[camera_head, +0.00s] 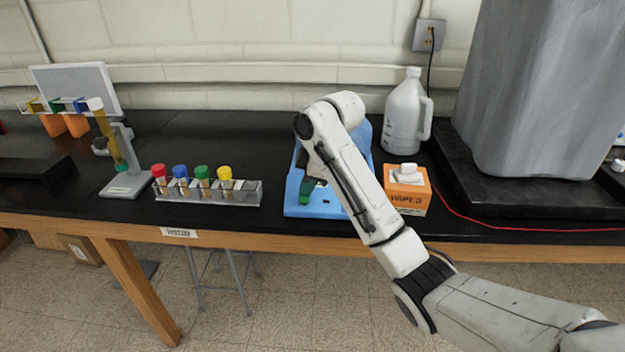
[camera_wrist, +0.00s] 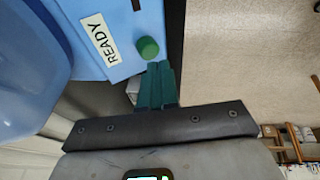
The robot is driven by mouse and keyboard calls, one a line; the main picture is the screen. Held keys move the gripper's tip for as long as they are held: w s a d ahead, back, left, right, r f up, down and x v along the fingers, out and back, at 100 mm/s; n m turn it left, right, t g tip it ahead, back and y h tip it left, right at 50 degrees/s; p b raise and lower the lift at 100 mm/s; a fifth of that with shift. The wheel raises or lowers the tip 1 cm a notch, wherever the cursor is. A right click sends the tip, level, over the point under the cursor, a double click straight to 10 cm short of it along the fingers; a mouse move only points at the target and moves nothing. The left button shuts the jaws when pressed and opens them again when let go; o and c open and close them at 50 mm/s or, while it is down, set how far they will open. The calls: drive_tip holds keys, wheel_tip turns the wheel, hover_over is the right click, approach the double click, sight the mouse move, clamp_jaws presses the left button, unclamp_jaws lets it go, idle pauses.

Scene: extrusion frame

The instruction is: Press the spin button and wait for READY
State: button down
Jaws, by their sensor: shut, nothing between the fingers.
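The blue machine (camera_head: 324,205) stands on the black bench, partly hidden behind my arm in the head view. Its blue front (camera_wrist: 100,20) fills the upper left of the wrist view. A white label reading READY (camera_wrist: 100,38) is on it, beside a round green knob or lamp (camera_wrist: 148,48); I cannot tell which. No separate spin button is clear. My gripper (camera_wrist: 160,66) has its two green fingers together and empty. The tips are right beside the green round part; I cannot tell whether they touch it. In the head view my forearm covers most of the gripper.
An orange wipes box (camera_head: 407,195) stands close right of the machine, with a white jug (camera_head: 403,110) behind it. A rack (camera_head: 245,192) of capped tubes and a grey stand (camera_head: 124,185) are to the left. The bench's wooden front edge is close.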

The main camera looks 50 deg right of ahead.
sight(304, 199)
drive_tip(key=shift+w+d+f, duration=0.2)
drive_tip(key=shift+d+f, duration=0.05)
drive_tip(key=shift+f, duration=0.25)
drive_tip(key=shift+w+d+f, duration=0.2)
drive_tip(key=shift+d+f, duration=0.05)
drive_tip(key=shift+f, duration=0.25)
drive_tip(key=shift+w+d+f, duration=0.3)
drive_tip(key=shift+d+f, duration=0.1)
drive_tip(key=shift+f, duration=0.35)
drive_tip(key=shift+r, duration=0.1)
